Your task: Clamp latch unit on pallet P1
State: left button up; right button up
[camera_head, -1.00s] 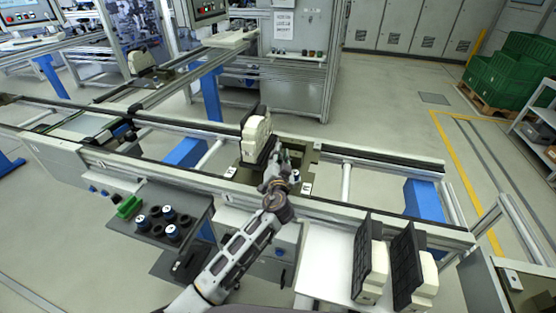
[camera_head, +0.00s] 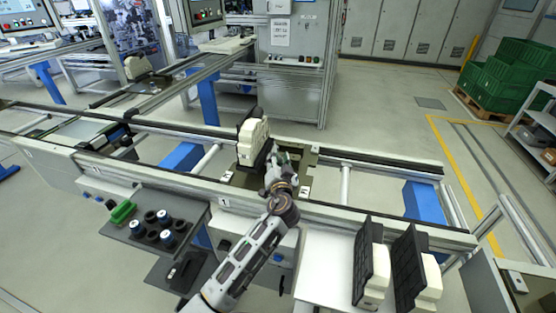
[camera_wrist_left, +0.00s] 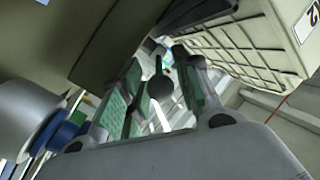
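The latch unit (camera_head: 250,142), a cream housing with a black plate, stands upright on pallet P1 (camera_head: 322,158), an olive plate on the conveyor. My left gripper (camera_head: 278,160) is low over the pallet, just right of the unit. In the left wrist view my left gripper (camera_wrist_left: 158,92) is open, its green-padded fingers apart. A dark knob-ended lever (camera_wrist_left: 160,84) shows between them; I cannot tell if a finger touches it. The ribbed cream housing (camera_wrist_left: 255,48) is close by at upper right. My right gripper is not in view.
Two more cream-and-black units (camera_head: 372,268) stand on a white table at front right. A grey shelf (camera_head: 187,212) at front left carries several dark and blue cylinders and a green part (camera_head: 122,211). In the wrist view a grey-and-blue cylinder (camera_wrist_left: 40,115) is at left.

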pick_arm(q)
jog(key=shift+s+d, duration=0.2)
jog(key=shift+s, duration=0.95)
jog(key=shift+s+d, duration=0.15)
jog(key=shift+s, duration=0.95)
jog(key=shift+s+d, duration=0.2)
jog(key=shift+s, duration=1.25)
jog(key=shift+o, duration=0.4)
